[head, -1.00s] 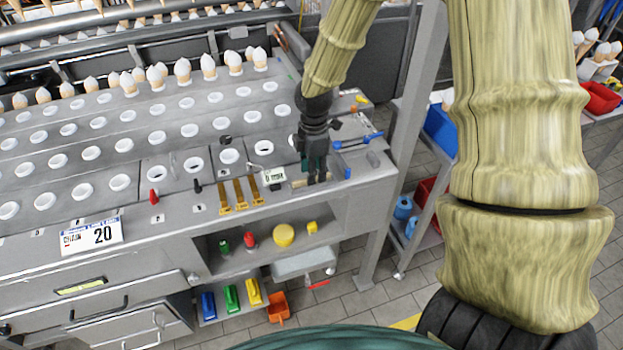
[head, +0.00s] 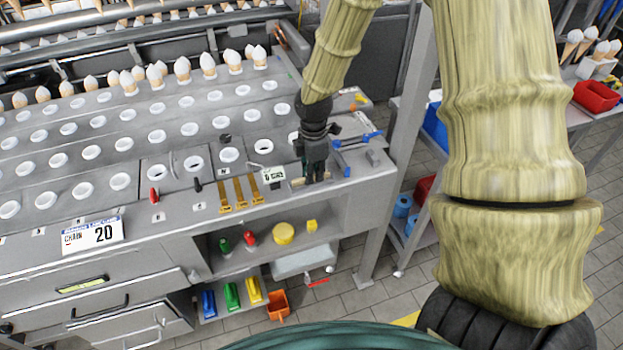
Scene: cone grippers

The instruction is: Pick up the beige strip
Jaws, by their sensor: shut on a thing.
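The beige strip (head: 297,184) shows as a short pale piece at the front right of the grey machine top, just left of my gripper's fingers. My gripper (head: 315,180) points down from the arm and is shut on the strip. The fingers hide part of the strip. I cannot tell whether the strip touches the surface or is slightly above it.
A small label card (head: 273,174) and several brass-coloured strips (head: 240,193) lie to the left. Blue clips (head: 371,136) and a small blue block (head: 346,171) lie to the right. Rows of white-ringed holes (head: 229,154) fill the machine top. A grey post (head: 408,130) stands at right.

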